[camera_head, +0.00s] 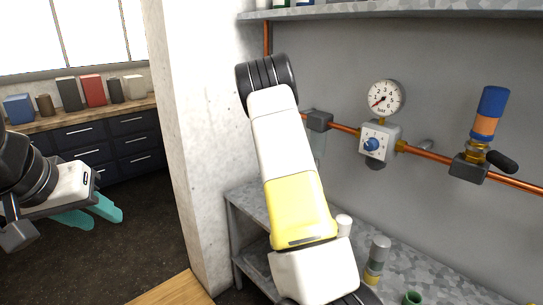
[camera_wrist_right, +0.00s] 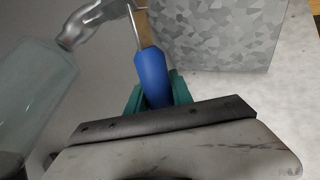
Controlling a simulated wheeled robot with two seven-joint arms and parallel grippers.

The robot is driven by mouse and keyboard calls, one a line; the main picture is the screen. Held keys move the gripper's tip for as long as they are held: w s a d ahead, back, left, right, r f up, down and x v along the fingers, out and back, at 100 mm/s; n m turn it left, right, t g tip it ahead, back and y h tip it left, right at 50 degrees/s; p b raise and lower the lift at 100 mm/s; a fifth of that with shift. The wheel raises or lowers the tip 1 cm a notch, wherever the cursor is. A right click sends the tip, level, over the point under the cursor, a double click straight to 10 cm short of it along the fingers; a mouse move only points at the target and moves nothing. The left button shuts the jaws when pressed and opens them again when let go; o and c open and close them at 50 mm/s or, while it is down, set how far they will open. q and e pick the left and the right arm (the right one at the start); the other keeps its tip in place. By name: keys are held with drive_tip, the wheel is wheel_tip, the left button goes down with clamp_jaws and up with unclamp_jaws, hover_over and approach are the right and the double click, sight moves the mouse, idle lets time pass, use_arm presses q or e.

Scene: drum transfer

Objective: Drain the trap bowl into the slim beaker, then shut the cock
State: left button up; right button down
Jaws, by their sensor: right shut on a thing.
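The trap bowl (camera_head: 319,148) is a clear glass cup under the grey block on the copper pipe, partly behind my right arm in the head view. In the right wrist view, clear glass (camera_wrist_right: 30,85) fills the left side, with a metal fitting (camera_wrist_right: 90,18) at its upper end. My right gripper (camera_wrist_right: 155,92) is shut on a blue handle (camera_wrist_right: 152,72) beside this fitting. Its link to the fitting is unclear. My left gripper (camera_head: 93,212) is open and empty, out at the left. I cannot pick out the slim beaker with certainty.
A grey cylinder (camera_head: 379,250) and a green cup (camera_head: 411,298) stand on the metal bench (camera_head: 440,275).

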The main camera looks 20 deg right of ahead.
drive_tip(key=shift+f+n+g+h, duration=0.45)
drive_tip(key=shift+f+g, duration=0.7)
drive_tip(key=shift+f, duration=0.15)
drive_tip(key=shift+f+n+g+h, duration=0.45)
drive_tip(key=shift+f+g, duration=0.7)
drive_tip(key=shift+f, duration=0.15)
drive_tip(key=c, duration=1.4)
unclamp_jaws()
drive_tip(key=shift+f, duration=0.1)
drive_tip(key=v, duration=0.8)
drive_tip(key=shift+d, duration=0.1)
